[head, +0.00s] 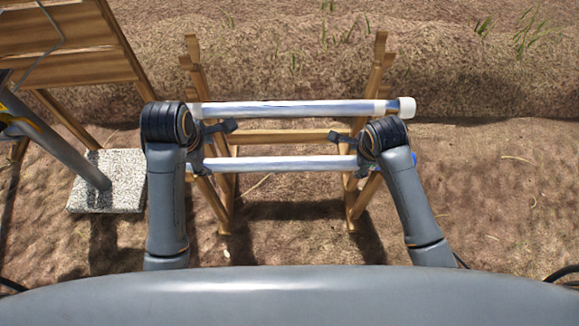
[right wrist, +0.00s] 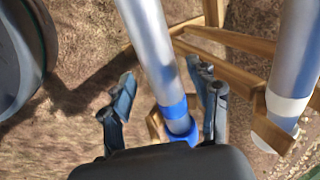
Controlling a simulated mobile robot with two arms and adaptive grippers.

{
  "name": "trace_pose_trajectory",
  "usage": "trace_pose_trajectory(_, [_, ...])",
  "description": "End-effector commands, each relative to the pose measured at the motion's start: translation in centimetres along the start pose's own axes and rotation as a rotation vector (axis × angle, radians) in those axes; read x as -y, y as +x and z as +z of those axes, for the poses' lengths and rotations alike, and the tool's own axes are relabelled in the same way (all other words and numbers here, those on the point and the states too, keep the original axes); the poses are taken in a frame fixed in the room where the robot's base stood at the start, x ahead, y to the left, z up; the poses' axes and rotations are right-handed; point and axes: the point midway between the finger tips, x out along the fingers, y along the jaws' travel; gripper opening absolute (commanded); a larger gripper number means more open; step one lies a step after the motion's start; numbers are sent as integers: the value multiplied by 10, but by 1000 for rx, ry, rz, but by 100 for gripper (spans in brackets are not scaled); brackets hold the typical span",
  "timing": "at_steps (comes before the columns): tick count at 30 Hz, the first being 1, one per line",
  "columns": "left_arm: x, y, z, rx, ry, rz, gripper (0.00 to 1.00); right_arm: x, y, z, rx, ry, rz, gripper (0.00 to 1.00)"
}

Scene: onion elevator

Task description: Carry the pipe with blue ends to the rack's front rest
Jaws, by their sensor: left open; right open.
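The pipe with blue ends (head: 285,163) is a silvery tube lying level across the front of the wooden rack (head: 285,137). In the right wrist view the pipe (right wrist: 152,48) passes between the fingers of my right gripper (right wrist: 165,105), with a blue band close to them. That gripper is open around the pipe near its right end. In the head view my right gripper (head: 348,152) is partly hidden by its arm. My left gripper (head: 216,138) is open near the pipe's left end, which its arm hides. I cannot tell whether the pipe touches the rest.
A second pipe with white ends (head: 290,108) lies farther back on the rack, parallel to the first. At left are a speckled slab (head: 108,182) with a grey post and a wooden slatted structure (head: 70,42). Bare soil is free to the right.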

Motion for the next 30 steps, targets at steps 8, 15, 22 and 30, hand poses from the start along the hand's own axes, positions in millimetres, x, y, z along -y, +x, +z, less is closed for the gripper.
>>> trace_pose_trajectory(8, [0,0,0,0,0,0,61,1,-61,0,2,1,-5,61])
trace_pose_trajectory(15, [0,0,0,0,0,0,61,0,-90,0,0,0,-1,61])
trace_pose_trajectory(22, [0,0,0,0,0,0,61,0,-94,0,-1,0,0,61])
trace_pose_trajectory(30, [0,0,0,0,0,0,61,0,-94,0,-1,0,0,61])
